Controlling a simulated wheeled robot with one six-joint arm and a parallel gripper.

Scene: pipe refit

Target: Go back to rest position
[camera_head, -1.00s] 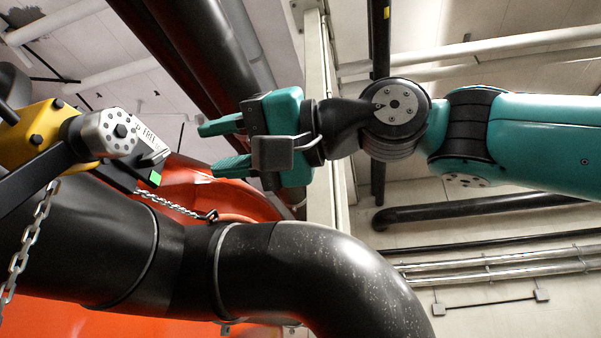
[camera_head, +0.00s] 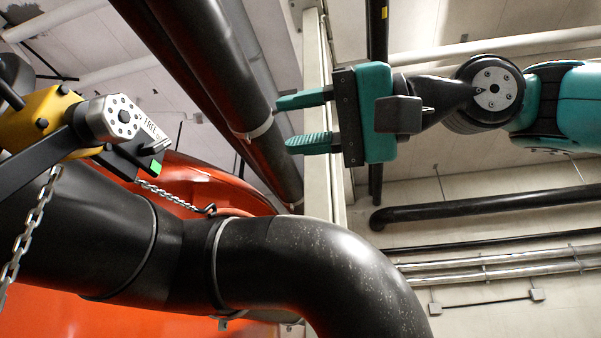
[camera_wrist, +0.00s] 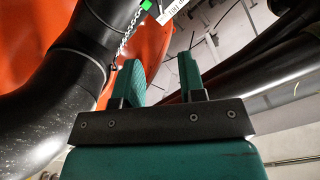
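My gripper (camera_head: 306,121) is in the upper middle of the head view, its two teal fingers apart and pointing left. Nothing is between the fingers. In the wrist view the gripper (camera_wrist: 158,82) also shows open and empty. It is clear of the yellow-and-grey device (camera_head: 110,120) at the left, which carries a lever, a small green mark and a label reading "FREE". My teal arm reaches in from the right edge of the head view.
A large black pipe (camera_head: 300,255) bends down below my gripper. A chain (camera_head: 30,225) hangs at the left, before an orange tank (camera_head: 190,190). Dark overhead pipes (camera_head: 215,65) pass behind the fingers. Thin wall pipes (camera_head: 500,268) run at the right.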

